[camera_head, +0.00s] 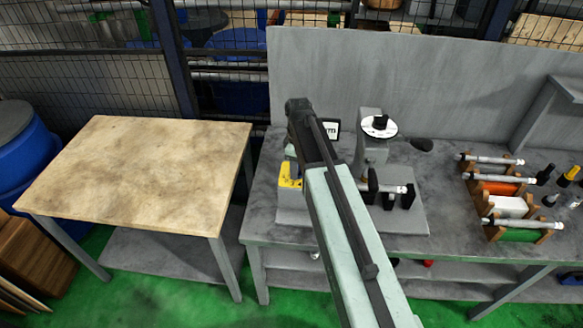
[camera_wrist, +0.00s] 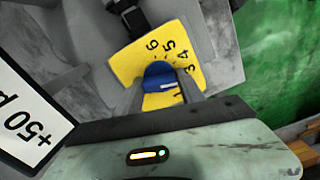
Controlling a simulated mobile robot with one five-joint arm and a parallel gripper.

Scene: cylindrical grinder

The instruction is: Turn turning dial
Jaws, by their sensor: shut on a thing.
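The turning dial is a blue knob (camera_wrist: 158,70) on a yellow plate (camera_wrist: 128,65) with printed black numbers, in the wrist view. The 6, 5, 4 and 3 show along the plate's upper right part; other marks are partly hidden by the gripper. A short white mark shows on the knob. My gripper (camera_wrist: 160,88) is shut on the knob, with one grey finger on each side. In the head view the yellow plate (camera_head: 290,176) shows at the left of the grinder, while the knob and my fingertips are hidden behind my arm.
The grinder (camera_head: 408,212) stands on a grey bench (camera_head: 262,205). A small display sign (camera_head: 331,129) stands behind my arm; a "+50" sign (camera_wrist: 28,115) shows in the wrist view. A rack (camera_head: 505,205) with rods stands right. A wooden-topped table (camera_head: 135,170) at left is clear.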

